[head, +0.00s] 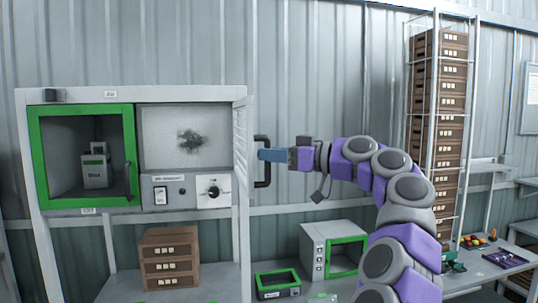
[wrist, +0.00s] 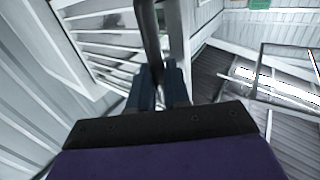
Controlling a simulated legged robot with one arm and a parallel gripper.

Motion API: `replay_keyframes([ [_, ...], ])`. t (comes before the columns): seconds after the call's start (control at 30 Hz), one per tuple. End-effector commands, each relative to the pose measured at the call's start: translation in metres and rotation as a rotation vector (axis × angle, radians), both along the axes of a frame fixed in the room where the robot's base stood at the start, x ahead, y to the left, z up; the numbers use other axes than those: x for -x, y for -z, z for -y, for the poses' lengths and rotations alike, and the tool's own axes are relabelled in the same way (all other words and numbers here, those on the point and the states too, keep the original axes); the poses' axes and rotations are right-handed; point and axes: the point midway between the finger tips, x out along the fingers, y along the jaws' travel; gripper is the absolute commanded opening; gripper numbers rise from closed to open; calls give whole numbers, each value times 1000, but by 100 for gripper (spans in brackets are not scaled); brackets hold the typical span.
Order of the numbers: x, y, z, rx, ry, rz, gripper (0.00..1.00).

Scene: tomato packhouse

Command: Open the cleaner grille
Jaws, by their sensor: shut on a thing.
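The cleaner grille (head: 240,140) is a white slatted panel at the right side of the cabinet. It stands swung out from the front and shows nearly edge-on in the head view; its slats also show in the wrist view (wrist: 105,45). Its black bar handle (head: 263,180) is on the right, and it also shows in the wrist view (wrist: 150,35). My gripper (head: 264,155) is shut on the handle, with the blue fingers (wrist: 159,88) on both sides of the bar. The pale filter (head: 160,150) with a dark smudge is exposed.
A green-framed glass door (head: 40,160) is left of the filter. Below are a switch panel (head: 187,191), stacked brown crates (head: 171,262) and a white box with a green frame (head: 315,250). A tall crate rack (head: 434,80) stands right, behind my arm.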

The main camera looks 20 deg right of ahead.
Motion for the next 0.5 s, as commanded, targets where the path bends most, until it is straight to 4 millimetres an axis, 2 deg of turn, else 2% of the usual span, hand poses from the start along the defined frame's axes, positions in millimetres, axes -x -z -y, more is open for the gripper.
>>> replay_keyframes([
  [0.03,-3,2,-2,0,3,-6,0],
  [0.07,-3,2,-2,0,2,-6,18],
  [0.3,0,1,-8,5,-3,-8,41],
  [0.5,1,1,-3,3,-2,-5,42],
])
